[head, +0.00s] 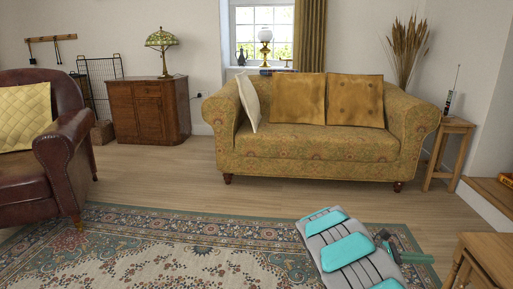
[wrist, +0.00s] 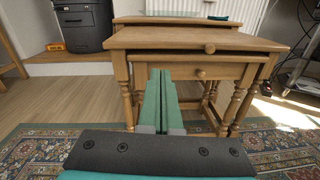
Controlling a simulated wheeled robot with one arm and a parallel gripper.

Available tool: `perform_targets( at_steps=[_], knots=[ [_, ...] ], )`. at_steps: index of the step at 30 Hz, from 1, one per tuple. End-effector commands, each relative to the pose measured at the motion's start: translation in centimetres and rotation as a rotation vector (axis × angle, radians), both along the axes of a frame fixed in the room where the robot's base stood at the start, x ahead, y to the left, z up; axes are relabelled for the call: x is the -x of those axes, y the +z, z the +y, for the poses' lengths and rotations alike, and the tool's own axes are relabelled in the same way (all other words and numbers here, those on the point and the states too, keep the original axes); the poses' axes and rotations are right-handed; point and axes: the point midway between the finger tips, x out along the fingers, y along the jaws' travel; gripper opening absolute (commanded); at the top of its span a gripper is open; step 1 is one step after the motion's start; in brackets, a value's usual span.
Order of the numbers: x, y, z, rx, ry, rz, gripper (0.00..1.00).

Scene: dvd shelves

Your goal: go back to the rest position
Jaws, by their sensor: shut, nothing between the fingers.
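My gripper (wrist: 161,75) shows in the wrist view with its two green fingers side by side and touching, and nothing between them. It points toward a wooden nesting table (wrist: 190,40), and I cannot tell the exact gap to it.
A patterned rug (head: 190,245) covers the floor ahead. A yellow sofa (head: 320,150) stands at the back, and a brown leather armchair (head: 65,150) at the left. A small wooden stand (head: 455,125) is right of the sofa. Bare wood floor (head: 160,180) lies between rug and sofa.

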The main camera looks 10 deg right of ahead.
Motion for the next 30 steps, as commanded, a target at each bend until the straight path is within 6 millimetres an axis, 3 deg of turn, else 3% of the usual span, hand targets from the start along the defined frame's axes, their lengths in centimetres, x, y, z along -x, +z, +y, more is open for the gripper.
perform_targets(
  at_steps=[1,6,12,19,30],
  knots=[
    [1.0,2.0,0.4,0.001,-0.027,-0.038,0.00],
    [5.4,7.0,2.2,-0.018,-0.142,-0.199,0.00],
    [10.5,10.8,5.4,-0.070,-0.273,-0.394,0.00],
    [15.8,13.2,10.5,-0.163,-0.417,-0.614,0.00],
    [22.4,14.1,20.8,-0.392,-0.640,-0.918,0.00]
  ],
)
